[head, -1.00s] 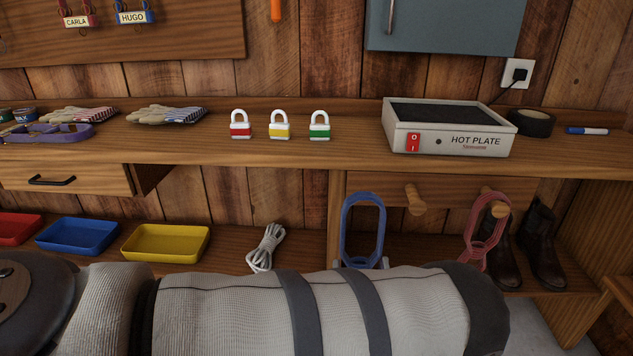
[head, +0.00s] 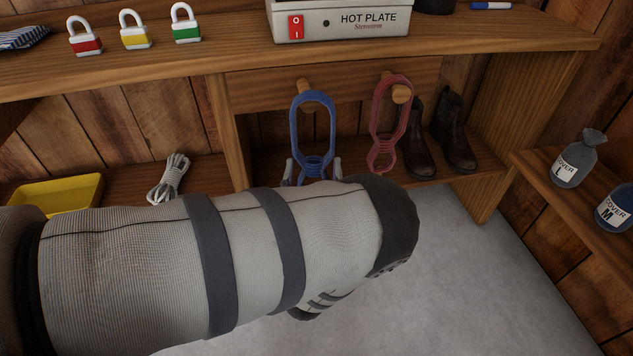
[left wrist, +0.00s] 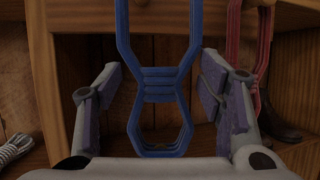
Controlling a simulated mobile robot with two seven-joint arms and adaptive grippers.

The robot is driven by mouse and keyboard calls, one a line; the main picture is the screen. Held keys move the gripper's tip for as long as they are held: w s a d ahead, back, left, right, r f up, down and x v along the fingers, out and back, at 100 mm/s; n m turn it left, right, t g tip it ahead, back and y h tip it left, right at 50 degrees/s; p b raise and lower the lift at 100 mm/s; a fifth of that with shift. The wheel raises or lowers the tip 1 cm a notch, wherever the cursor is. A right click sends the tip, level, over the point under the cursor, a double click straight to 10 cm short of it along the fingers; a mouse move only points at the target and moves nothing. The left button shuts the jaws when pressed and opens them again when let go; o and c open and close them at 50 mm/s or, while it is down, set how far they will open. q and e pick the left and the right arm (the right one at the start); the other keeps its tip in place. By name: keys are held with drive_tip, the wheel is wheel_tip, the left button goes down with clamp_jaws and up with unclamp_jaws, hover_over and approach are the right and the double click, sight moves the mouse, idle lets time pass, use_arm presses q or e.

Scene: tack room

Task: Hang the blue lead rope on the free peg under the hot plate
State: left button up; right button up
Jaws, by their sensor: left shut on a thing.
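The blue lead rope (head: 294,130) is a long upright coil, pinched at its waist. My left gripper (head: 313,172) is shut on its lower part, and the arm hides much of the gripper. In the left wrist view the blue rope (left wrist: 160,85) stands between the two fingers. The wooden left peg (head: 304,86) under the hot plate (head: 340,20) shows at the top of the blue loop. I cannot tell whether the loop is around the peg or only in front of it. My right gripper is not in view.
A red rope (head: 378,115) hangs on the right peg (head: 402,94), close beside the blue one. Dark boots (head: 455,135) stand behind it on the lower shelf. A grey rope bundle (head: 168,180) lies left.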

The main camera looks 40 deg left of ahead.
sight(305, 181)
use_arm(q)
drive_tip(key=shift+w+a+f+b, duration=0.15)
drive_tip(key=shift+w+a+b, duration=0.65)
drive_tip(key=shift+a, duration=0.1)
drive_tip(key=shift+w+a+f+b, duration=0.15)
drive_tip(key=shift+w+a+b, duration=0.55)
drive_tip(key=shift+w+a, duration=0.15)
drive_tip(key=shift+w+a+f, duration=0.3)
drive_tip(key=shift+w+a, duration=0.1)
drive_tip(key=shift+a, duration=0.15)
drive_tip(key=o, duration=1.5)
drive_tip(key=shift+f, duration=0.1)
drive_tip(key=v, duration=0.7)
drive_tip(key=shift+s, duration=0.25)
